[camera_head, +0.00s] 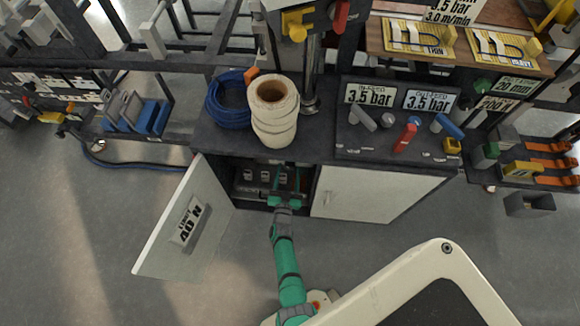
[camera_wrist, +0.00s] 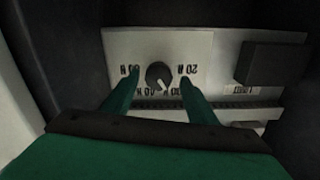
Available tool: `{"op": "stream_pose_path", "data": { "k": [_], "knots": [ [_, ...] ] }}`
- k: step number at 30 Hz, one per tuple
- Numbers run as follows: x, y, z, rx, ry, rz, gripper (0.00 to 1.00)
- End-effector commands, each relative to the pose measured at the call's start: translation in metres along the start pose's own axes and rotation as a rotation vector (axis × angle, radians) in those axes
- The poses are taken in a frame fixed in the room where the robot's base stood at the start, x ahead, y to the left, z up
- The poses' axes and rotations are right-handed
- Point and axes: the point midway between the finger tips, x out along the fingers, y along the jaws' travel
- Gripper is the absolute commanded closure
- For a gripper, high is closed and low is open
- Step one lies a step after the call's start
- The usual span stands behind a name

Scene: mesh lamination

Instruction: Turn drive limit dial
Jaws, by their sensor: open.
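The drive limit dial (camera_wrist: 159,75) is a small dark round knob with a pale pointer line, on a white plate (camera_wrist: 128,42) in the wrist view. Upside-down force labels, among them "20 N" and "80 N", stand around it. My green gripper (camera_wrist: 155,84) is open, with one finger on each side of the dial as seen from the wrist. I cannot tell whether the fingers touch it. In the head view my gripper (camera_head: 285,178) reaches into the open cabinet (camera_head: 314,188) under the bench, and the dial cannot be made out there.
The open white cabinet door (camera_head: 172,232), with a "40 N" label, stands to the left of my arm. A closed white door (camera_head: 355,193) is on the right. In the wrist view a dark block (camera_wrist: 271,63) sits right of the dial, and dark cabinet walls are close on both sides.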

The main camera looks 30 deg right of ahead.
Motion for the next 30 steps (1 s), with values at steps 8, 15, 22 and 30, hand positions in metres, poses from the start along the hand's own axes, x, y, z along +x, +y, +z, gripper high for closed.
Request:
{"op": "stream_pose_path", "data": {
  "k": [8,15,22,30],
  "knots": [
    [0.024,0.005,-0.001,-0.001,0.001,0.008,0.48],
    [0.026,0.005,-0.001,0.0,0.001,0.007,0.48],
    [0.026,0.004,-0.001,0.0,0.001,0.005,0.79],
    [0.025,0.004,0.0,0.007,0.001,0.006,0.89]
  ]
}}
